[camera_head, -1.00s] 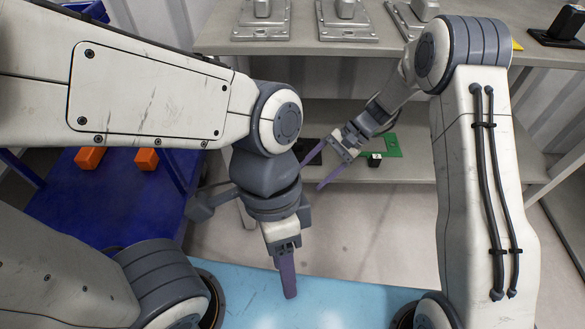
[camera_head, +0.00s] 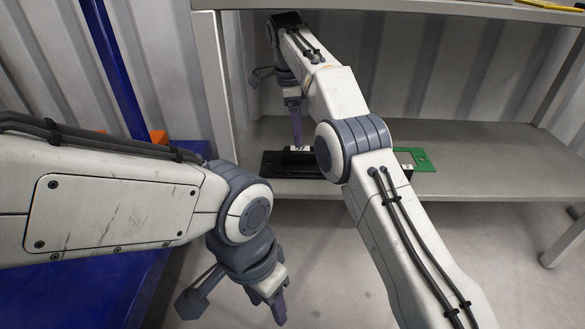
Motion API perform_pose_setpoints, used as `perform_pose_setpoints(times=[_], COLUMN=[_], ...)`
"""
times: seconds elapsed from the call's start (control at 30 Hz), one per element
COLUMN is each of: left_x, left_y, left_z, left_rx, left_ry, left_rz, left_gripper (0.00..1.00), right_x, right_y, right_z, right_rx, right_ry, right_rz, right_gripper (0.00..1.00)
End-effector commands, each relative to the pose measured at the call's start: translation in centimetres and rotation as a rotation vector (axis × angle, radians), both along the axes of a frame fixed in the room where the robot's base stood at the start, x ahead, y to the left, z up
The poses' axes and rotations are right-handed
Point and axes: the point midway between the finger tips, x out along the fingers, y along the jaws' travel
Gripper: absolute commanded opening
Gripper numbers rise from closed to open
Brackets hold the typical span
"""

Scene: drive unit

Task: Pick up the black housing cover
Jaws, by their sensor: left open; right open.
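A black piece (camera_head: 273,161), which looks like the black housing cover, lies on the lower shelf. It has a raised black block and a small white label, and its right side is hidden by my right arm. My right gripper (camera_head: 297,138) points down with its fingers just above or beside the raised block by the label; contact cannot be told. It is open with nothing seen held. My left gripper (camera_head: 277,304) is open and empty, low in front of the shelf over the floor.
A green board (camera_head: 424,160) with a labelled black part (camera_head: 405,166) lies on the lower shelf (camera_head: 490,175), right of my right forearm. The upper shelf (camera_head: 400,8) runs overhead. A blue rack (camera_head: 70,305) with orange parts (camera_head: 159,137) stands at left.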

Motion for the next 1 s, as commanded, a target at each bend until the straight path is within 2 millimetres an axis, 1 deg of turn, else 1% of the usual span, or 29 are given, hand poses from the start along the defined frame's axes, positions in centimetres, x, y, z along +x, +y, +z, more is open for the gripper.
perform_pose_setpoints(times=[0.03, 0.1, 0.27, 0.37, 0.47, 0.6, 0.73, 0.97, 1.0], left_x=[0.0, 0.0, 0.0, 0.0, 0.0, 0.0, 0.0, 0.0, 0.0], left_y=[0.0, 0.0, 0.0, 0.0, 0.0, 0.0, 0.0, 0.0, 0.0], left_z=[-0.8, -1.6, -2.6, -3.6, -4.9, -6.2, -6.5, -6.3, -6.3], left_rx=[0.000, 0.000, 0.000, 0.001, 0.001, 0.001, 0.001, 0.001, 0.001], left_ry=[0.000, 0.000, 0.000, 0.001, 0.001, 0.001, 0.001, 0.001, 0.001], left_rz=[0.001, 0.001, -0.001, -0.001, -0.001, -0.001, -0.002, -0.002, -0.002], left_gripper=[0.50, 0.50, 0.50, 0.50, 0.50, 0.50, 0.50, 0.50, 0.50], right_x=[0.0, 0.1, 0.1, 0.3, 0.6, 0.6, 0.6, 0.5, 0.5], right_y=[-0.1, -0.2, -0.3, -0.4, -0.5, -0.7, -0.7, -0.7, -0.7], right_z=[-0.8, -1.5, -2.5, -3.8, -5.7, -6.9, -7.2, -7.1, -7.1], right_rx=[-0.001, 0.000, 0.000, 0.001, 0.001, 0.002, 0.002, 0.002, 0.002], right_ry=[0.000, 0.000, 0.001, 0.001, 0.002, 0.000, 0.001, 0.001, 0.001], right_rz=[-0.003, -0.002, -0.001, -0.001, -0.001, 0.000, 0.001, 0.001, 0.002], right_gripper=[0.75, 0.75, 0.75, 0.75, 0.75, 0.75, 0.75, 0.75, 0.60])
